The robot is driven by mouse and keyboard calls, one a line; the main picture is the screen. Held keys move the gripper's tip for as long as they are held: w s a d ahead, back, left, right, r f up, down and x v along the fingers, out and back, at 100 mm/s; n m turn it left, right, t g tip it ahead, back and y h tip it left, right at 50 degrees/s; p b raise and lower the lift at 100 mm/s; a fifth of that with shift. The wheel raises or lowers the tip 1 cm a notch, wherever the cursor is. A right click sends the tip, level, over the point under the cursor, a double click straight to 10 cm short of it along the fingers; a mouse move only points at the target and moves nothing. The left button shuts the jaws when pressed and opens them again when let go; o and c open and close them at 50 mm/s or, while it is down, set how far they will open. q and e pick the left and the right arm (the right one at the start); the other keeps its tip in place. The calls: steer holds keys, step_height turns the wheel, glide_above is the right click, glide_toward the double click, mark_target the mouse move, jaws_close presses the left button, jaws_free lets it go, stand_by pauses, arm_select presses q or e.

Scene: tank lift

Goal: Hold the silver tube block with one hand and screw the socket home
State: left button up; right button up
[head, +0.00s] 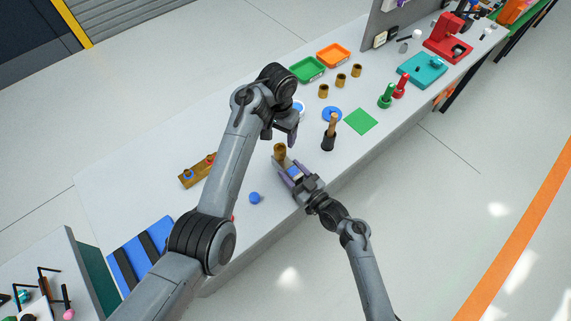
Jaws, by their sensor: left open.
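The silver tube block (285,163) is mostly hidden between the fingers of my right gripper (292,173), near the table's front edge. The fingers sit on either side of it and appear shut on it. A brass-coloured socket (280,150) is at the block's far end; I cannot tell how far it is seated. My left gripper (291,138) is open and empty, above and slightly right of the socket, apart from it. Its own arm hides part of the table.
A dark holder with a wooden peg (329,138) stands to the right, near a green square (361,121). Several brass cups (340,80) stand behind. A brass block with pegs (196,171) and a blue knob (255,197) lie left. Green (307,69) and orange (333,55) trays are at the back.

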steer(key=o, duration=0.4)
steer(key=shift+c, duration=0.2)
arm_select(q)
steer(key=shift+r+p, duration=0.35)
steer(key=shift+r, duration=0.05)
arm_select(e)
steer(key=v, duration=1)
steer(key=shift+s+d, duration=0.25)
steer(key=shift+s, duration=0.05)
